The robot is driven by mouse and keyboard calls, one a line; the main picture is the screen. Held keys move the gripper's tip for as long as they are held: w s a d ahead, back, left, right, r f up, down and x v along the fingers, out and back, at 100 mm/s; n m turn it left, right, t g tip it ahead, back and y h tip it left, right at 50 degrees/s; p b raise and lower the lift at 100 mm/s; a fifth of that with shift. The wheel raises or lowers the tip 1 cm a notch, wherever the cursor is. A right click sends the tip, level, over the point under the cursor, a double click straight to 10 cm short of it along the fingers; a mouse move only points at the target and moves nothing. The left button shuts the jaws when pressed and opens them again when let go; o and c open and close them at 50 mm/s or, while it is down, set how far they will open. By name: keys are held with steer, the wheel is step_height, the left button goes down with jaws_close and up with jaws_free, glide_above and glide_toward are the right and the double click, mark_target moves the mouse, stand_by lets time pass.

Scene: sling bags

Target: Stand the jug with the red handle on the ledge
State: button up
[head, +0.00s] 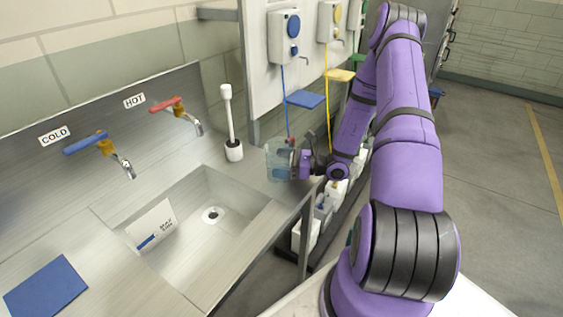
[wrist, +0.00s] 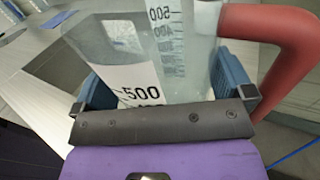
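The clear jug (head: 275,160) with a red handle is at the right end of the steel counter in the head view. In the wrist view the jug (wrist: 115,50) shows measuring marks and a white "500" label, and its thick red handle (wrist: 300,55) curves down on the right. My gripper (head: 291,160) reaches it from the right. In the wrist view its blue finger pads (wrist: 168,90) are on both sides of the jug body and look closed on it. I cannot tell if the jug's base touches the counter. Small blue (head: 305,99) and yellow (head: 341,75) ledges stick out beneath wall dispensers.
A sink (head: 190,245) holds a white card (head: 152,224). A white brush (head: 232,150) in a holder stands behind the sink, left of the jug. COLD (head: 87,144) and HOT (head: 166,104) taps are on the back wall. White containers (head: 336,190) stand below the dispensers.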

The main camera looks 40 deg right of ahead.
steer(key=shift+r, duration=0.1)
steer(key=shift+s+d+r, duration=0.1)
steer(key=shift+s+d, duration=0.05)
steer(key=v, duration=1.1)
steer(key=shift+s+d, duration=0.2)
steer(key=shift+d, duration=0.05)
steer(key=shift+r, duration=0.1)
